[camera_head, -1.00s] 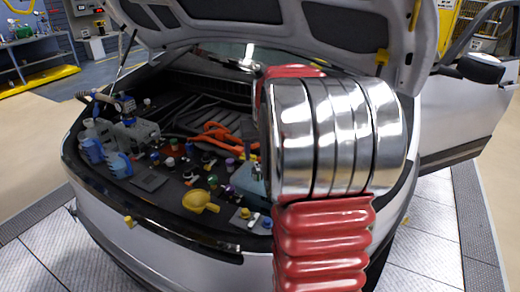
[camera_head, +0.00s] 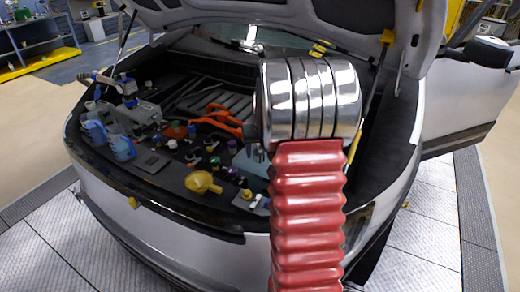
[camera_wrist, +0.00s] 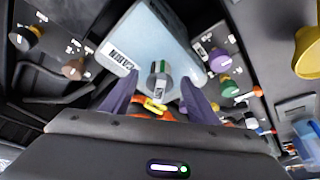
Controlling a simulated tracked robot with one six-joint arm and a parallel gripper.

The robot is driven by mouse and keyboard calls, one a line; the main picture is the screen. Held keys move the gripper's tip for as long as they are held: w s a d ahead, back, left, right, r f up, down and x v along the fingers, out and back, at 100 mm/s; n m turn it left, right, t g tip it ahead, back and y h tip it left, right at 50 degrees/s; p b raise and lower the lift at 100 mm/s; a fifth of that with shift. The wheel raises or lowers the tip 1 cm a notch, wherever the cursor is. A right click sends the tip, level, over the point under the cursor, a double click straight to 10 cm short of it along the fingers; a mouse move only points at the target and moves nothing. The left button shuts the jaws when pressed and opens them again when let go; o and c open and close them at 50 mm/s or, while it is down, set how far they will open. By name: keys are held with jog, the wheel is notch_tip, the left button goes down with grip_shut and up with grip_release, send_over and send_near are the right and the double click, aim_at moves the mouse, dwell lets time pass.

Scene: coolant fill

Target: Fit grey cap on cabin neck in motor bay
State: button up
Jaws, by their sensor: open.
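The pale blue tank marked CABIN (camera_wrist: 150,38) fills the upper middle of the wrist view. In the head view it is a small pale patch (camera_head: 249,168), partly hidden by my arm. My gripper (camera_wrist: 160,93) shows two purple-grey fingers spread apart, one on each side of a small grey round piece (camera_wrist: 159,68) with a green band and a pale label. This piece stands in front of the tank, with gaps to both fingers. I cannot tell whether it is the grey cap, the neck, or the cap on the neck. The head view does not show my fingertips clearly.
A purple cap (camera_wrist: 220,61) and a green cap (camera_wrist: 229,88) are right of the tank. A brown cap (camera_wrist: 75,68) is at left. A yellow funnel-like piece (camera_head: 203,183) and orange cables (camera_head: 222,119) crowd the bay. The raised hood (camera_head: 270,14) hangs above.

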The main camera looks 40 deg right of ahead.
jog(key=shift+c, duration=0.6)
jog(key=c, duration=0.9)
jog(key=shift+o, duration=0.2)
jog(key=o, duration=1)
jog(key=shift+r, duration=0.1)
jog(key=v, duration=1.3)
jog(key=shift+r, duration=0.15)
jog(key=shift+s+a, duration=0.15)
